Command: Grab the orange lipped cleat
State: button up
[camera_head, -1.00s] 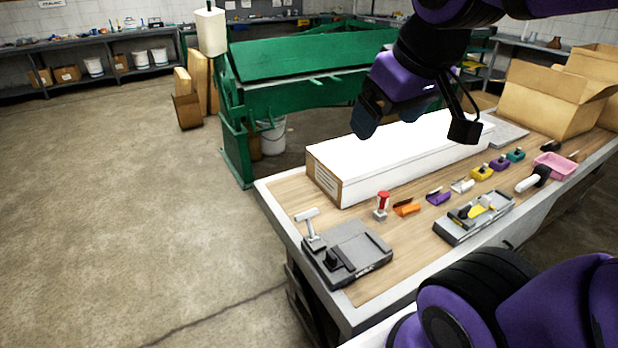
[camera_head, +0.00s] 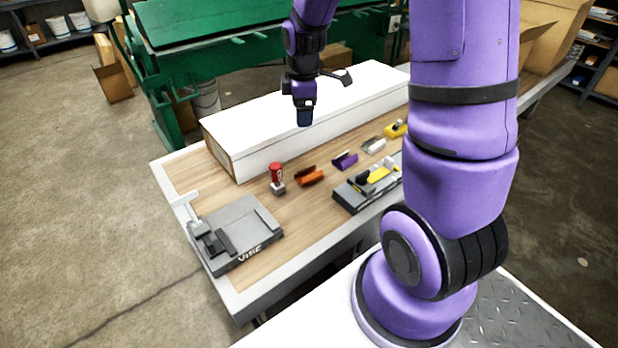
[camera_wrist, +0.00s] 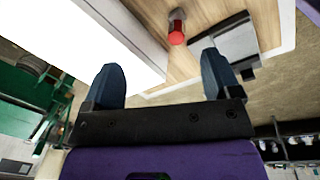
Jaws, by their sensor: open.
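The orange lipped cleat (camera_head: 309,177) lies on the wooden bench top in the head view, between a red-topped item and a purple cleat. My gripper (camera_head: 304,116) hangs above the long white box, higher than the cleat and behind it in the picture. In the wrist view my gripper (camera_wrist: 166,82) shows two dark blue fingers spread apart with nothing between them. The cleat cannot be made out in the wrist view.
The red-topped item (camera_head: 277,178) stands just left of the cleat; the purple cleat (camera_head: 345,160) lies to its right. The long white box (camera_head: 235,128) runs behind them. A grey vise plate (camera_head: 236,232) and a grey tray (camera_head: 350,199) flank the front.

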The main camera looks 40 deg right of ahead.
aim_at(309, 173)
jog(key=shift+w+d+f+n+g, duration=0.35)
jog(key=shift+d+f+n, duration=0.35)
jog(key=shift+f, duration=3.6)
jog(key=shift+w+d+f+n+g, duration=0.1)
jog(key=shift+w+d+f+n, duration=0.6)
jog(key=shift+f, duration=3.6)
jog(key=shift+w+d+f+n+g, duration=0.2)
jog(key=shift+d+f+n, duration=0.55)
jog(key=shift+f, duration=3.55)
jog(key=shift+a, duration=0.2)
jog(key=c, duration=1)
jog(key=shift+r, duration=0.1)
